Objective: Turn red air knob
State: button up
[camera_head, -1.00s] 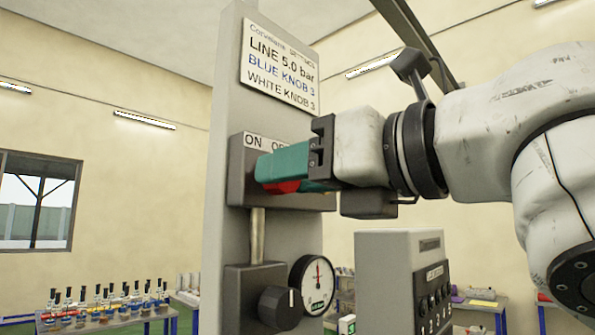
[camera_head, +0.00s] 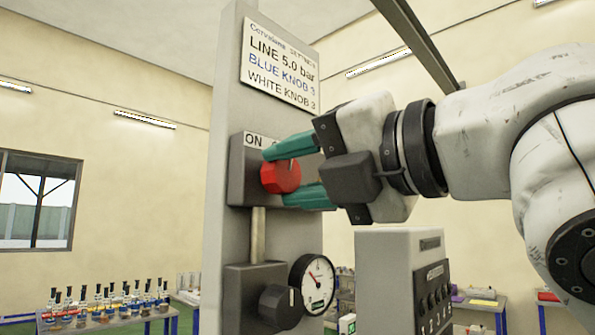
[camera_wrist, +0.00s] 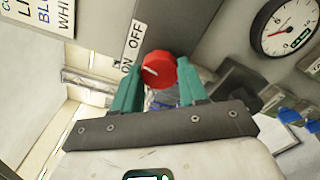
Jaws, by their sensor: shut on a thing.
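The red air knob (camera_head: 279,176) sits on a grey switch box (camera_head: 240,190) on the upright panel, under an ON/OFF label. It also shows in the wrist view (camera_wrist: 158,68), with a white pointer line slanting towards the ON side. My gripper (camera_head: 284,177) has one teal finger above the knob and one below it. In the wrist view my gripper (camera_wrist: 161,72) has a finger on either side of the knob and is shut on it. The OFF label is covered by my upper finger in the head view but readable in the wrist view.
A black knob (camera_head: 281,306) and a white round gauge (camera_head: 312,284) are lower on the panel. A sign (camera_head: 281,66) is above. A grey unit with several controls (camera_head: 400,270) stands to the right, below my arm. Bottles stand on a table (camera_head: 130,322) at left.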

jog(key=m, duration=0.6)
jog(key=shift+m, duration=0.4)
dwell(0.4)
jog(key=o, duration=1.1)
jog(key=shift+c, duration=0.2)
jog(key=b+v, duration=0.3)
jog(key=v, duration=0.7)
jog(key=shift+s+d, duration=0.25)
jog(key=shift+d, duration=0.1)
